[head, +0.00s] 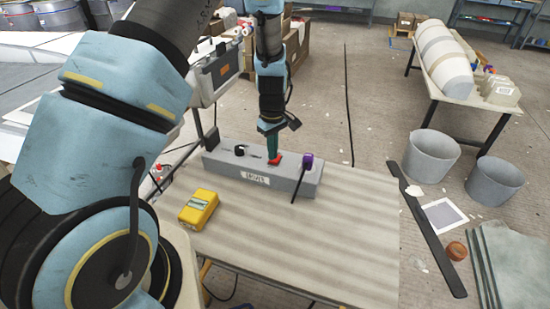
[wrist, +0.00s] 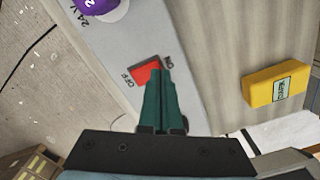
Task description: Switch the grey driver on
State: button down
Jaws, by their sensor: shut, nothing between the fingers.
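The grey driver (head: 226,164) is a long box lying on the table, with a label on its front. Its red switch (head: 277,160) is on top; in the wrist view the red switch (wrist: 143,72) has "OFF" at its left end and a partly hidden mark at its right end. My gripper (head: 272,155) points down at the switch, shut and empty. In the wrist view the tips of my gripper (wrist: 158,74) overlap the switch's right end. I cannot tell whether they touch it, or which way the switch is tipped.
A purple knob (head: 307,160) and a black knob (head: 239,150) stand on the driver either side of the switch. A thin dark rod or lead runs down its front. A yellow box (head: 199,208) lies at front left. The table's (head: 320,240) right part is clear.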

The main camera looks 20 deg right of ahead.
aim_at(273, 162)
jog(key=shift+f+b, duration=0.45)
jog(key=shift+f, duration=0.3)
jog(key=shift+r, duration=0.15)
jog(key=shift+r+p, duration=2.65)
jog(key=shift+r, duration=0.8)
